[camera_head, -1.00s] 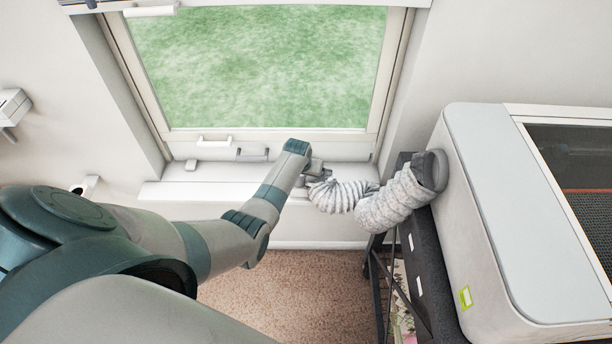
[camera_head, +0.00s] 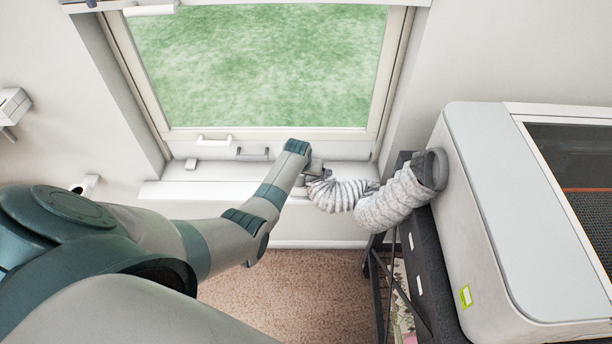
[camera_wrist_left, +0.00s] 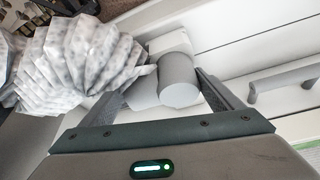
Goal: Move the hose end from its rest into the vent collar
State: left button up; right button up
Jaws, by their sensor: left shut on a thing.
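The white ribbed hose (camera_head: 345,194) runs left from the machine to the windowsill. Its smooth grey end (camera_wrist_left: 178,80) lies between the fingers of my left gripper (camera_wrist_left: 160,86), which is shut on it. In the head view the left gripper (camera_head: 312,168) is at the sill's right part, and my wrist partly hides it. A pale block under the hose end in the wrist view may be the rest; I cannot tell whether they touch. A white round fitting (camera_head: 88,184) with a dark opening, left of the sill, looks like the vent collar. My right gripper is out of view.
The white machine (camera_head: 490,210) stands at the right on a dark stand (camera_head: 425,275). The window frame (camera_head: 270,142) with its handles rises behind the sill (camera_head: 225,188). The sill is mostly clear left of my gripper. Carpet lies below.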

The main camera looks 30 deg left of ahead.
pick_arm(q)
jog(key=shift+s+d+f, duration=0.1)
jog(key=shift+s+f, duration=0.1)
dwell(0.6)
jog(key=o, duration=1)
jog(key=shift+w, duration=0.1)
jog(key=shift+r, duration=0.1)
jog(key=shift+r+p, duration=0.45)
jog(key=shift+p, duration=0.3)
jog(key=shift+p+v, duration=3.1)
jog(key=shift+p, duration=0.8)
jog(key=shift+f, duration=0.15)
